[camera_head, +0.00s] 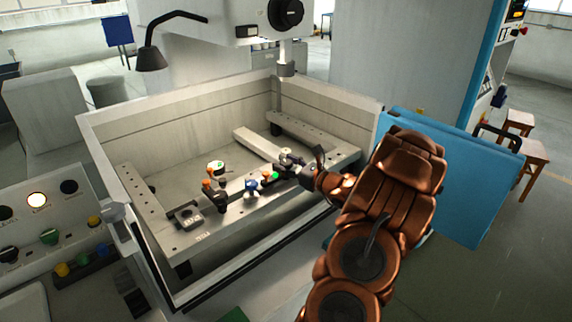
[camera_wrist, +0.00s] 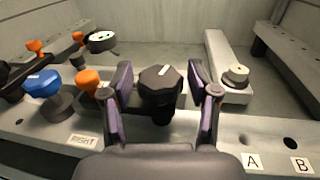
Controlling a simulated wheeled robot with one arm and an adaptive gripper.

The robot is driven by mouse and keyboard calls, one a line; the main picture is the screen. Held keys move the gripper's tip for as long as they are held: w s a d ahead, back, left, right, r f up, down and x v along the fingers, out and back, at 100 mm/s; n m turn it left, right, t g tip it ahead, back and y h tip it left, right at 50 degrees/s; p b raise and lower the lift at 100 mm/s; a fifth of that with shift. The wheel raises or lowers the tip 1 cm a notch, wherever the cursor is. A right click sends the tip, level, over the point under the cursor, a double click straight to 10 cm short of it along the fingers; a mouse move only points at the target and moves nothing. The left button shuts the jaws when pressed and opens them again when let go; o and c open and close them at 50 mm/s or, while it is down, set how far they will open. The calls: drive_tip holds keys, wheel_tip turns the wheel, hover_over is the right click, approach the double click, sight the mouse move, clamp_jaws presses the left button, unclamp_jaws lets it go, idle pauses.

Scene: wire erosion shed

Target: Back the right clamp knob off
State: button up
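In the wrist view a black faceted knob (camera_wrist: 159,85) with a white line on top stands between my gripper's two fingers (camera_wrist: 160,82). The fingers are open, one on each side of the knob, with a narrow gap showing on both sides. A plate marked RIGHT (camera_wrist: 85,139) lies on the grey rail just left of the gripper. In the head view my gripper (camera_head: 302,172) is at the right end of the front rail, where it partly hides the knob.
Left of the gripper are a close orange knob (camera_wrist: 88,80) and a blue knob (camera_wrist: 42,84). A pale round fitting (camera_wrist: 236,76) stands on a bar to the right. Plates A (camera_wrist: 252,161) and B (camera_wrist: 301,166) mark the rail. Grey tank walls (camera_head: 180,110) surround the fixture.

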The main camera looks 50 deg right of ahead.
drive_tip(key=c, duration=0.9)
drive_tip(key=shift+n+y+p, duration=0.4)
drive_tip(key=shift+y+p, duration=0.05)
drive_tip(key=shift+y, duration=0.15)
drive_tip(key=shift+r+y, duration=0.1)
drive_tip(key=shift+y, duration=0.2)
drive_tip(key=shift+f+n+g+y+p, duration=0.1)
drive_tip(key=shift+n+g+y+p, duration=0.55)
drive_tip(key=shift+n+y, duration=0.6)
drive_tip(key=shift+f+n+g+y+p, duration=0.1)
drive_tip(key=shift+n+g+y+p, duration=0.35)
drive_tip(key=shift+n+y+p, duration=0.75)
drive_tip(key=shift+n+g+y, duration=0.65)
drive_tip(key=shift+g+y, duration=0.15)
drive_tip(key=shift+y, duration=0.85)
drive_tip(key=shift+n+g+y+p, duration=0.3)
drive_tip(key=shift+n+g+y, duration=0.1)
drive_tip(key=shift+g+y, duration=0.15)
drive_tip(key=shift+r+n+g+y+p, duration=0.1)
drive_tip(key=shift+n+g+y+p, duration=0.5)
drive_tip(key=shift+n+g+y, duration=0.3)
